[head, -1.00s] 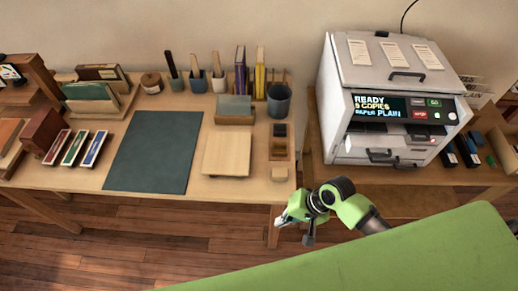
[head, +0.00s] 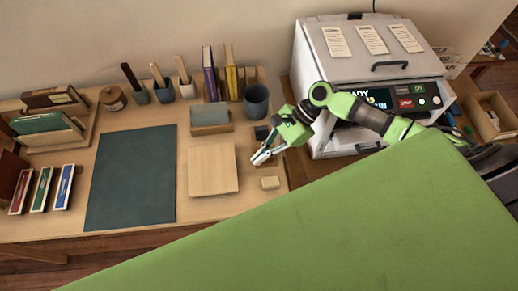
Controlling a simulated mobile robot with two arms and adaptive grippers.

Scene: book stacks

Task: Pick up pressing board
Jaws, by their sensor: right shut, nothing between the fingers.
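The pressing board, a light square wooden board (head: 213,170), lies flat on the worktable (head: 215,212), just right of the dark green mat. My right gripper (head: 257,160) is shut and empty. It hangs over the right part of the table, a little to the right of the board and apart from it in the picture. Its arm comes in from the right, across the front of the white copier. Part of a small wooden tray is hidden behind the gripper. My left gripper is not in view.
The dark green mat (head: 132,178) lies left of the board. A dark cup (head: 256,101) and upright books stand at the back. The white copier (head: 345,60) stands at right.

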